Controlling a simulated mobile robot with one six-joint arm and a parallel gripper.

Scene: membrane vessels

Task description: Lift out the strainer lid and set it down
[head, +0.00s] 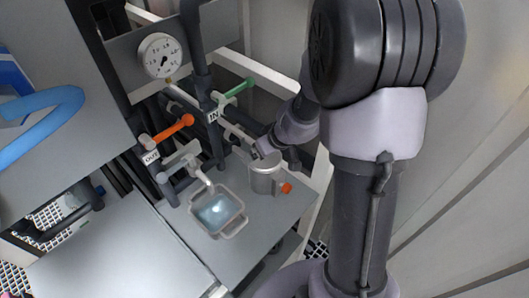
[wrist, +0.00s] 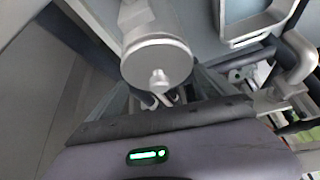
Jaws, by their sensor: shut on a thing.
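The grey metal vessel (head: 264,180) stands on the right part of the bench, with an orange fitting low on its side. The strainer lid (wrist: 157,62) shows in the wrist view as a round grey disc with a small knob. My gripper (head: 263,153) is at the vessel's top, reaching in from the upper right. It is shut on the strainer lid, apparently at the knob; the fingertips (wrist: 163,94) are small and partly hidden in the wrist view. The lid appears at the vessel's mouth; I cannot tell whether it is raised.
A square tray (head: 241,225) with bluish liquid stands left of the vessel under a spout. Pipes with orange (head: 174,129) and green (head: 240,87) handles and a gauge (head: 160,55) are behind. The bench (head: 225,265) is bare in front of the tray.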

